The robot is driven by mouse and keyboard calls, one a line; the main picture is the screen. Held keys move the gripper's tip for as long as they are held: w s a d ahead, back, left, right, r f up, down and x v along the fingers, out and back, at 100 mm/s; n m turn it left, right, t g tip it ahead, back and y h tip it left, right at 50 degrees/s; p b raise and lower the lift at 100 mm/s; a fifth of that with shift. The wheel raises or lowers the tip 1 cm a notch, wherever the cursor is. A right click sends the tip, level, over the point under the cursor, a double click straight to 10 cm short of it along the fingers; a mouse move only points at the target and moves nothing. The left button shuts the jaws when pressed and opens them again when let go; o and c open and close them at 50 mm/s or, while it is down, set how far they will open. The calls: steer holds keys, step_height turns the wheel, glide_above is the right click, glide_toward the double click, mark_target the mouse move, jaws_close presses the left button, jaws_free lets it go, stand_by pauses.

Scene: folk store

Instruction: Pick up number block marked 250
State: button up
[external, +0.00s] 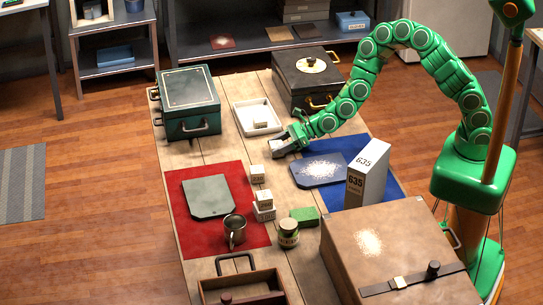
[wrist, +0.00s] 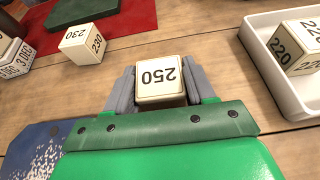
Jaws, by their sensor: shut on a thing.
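The number block marked 250 (wrist: 160,82) is a small cream cube, its number upside down in the wrist view. It sits between the two grey fingers of my gripper (wrist: 160,88), which is shut on it. In the external view my gripper (external: 279,149) is low over the middle of the wooden table, left of the blue mat; the block cannot be clearly made out there. I cannot tell whether the block touches the table.
A white tray (external: 241,114) holds a block marked 220 (wrist: 295,48). A block marked 230 (wrist: 82,43) stands on bare wood near the red mat (external: 225,239). A tall 635 box (external: 367,178) stands on the blue mat (external: 393,181). Cases flank the table's far end.

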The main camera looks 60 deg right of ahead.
mark_target(277, 144)
steer(key=shift+c, duration=0.6)
steer(key=shift+r, duration=0.1)
steer(key=shift+r, duration=4.9)
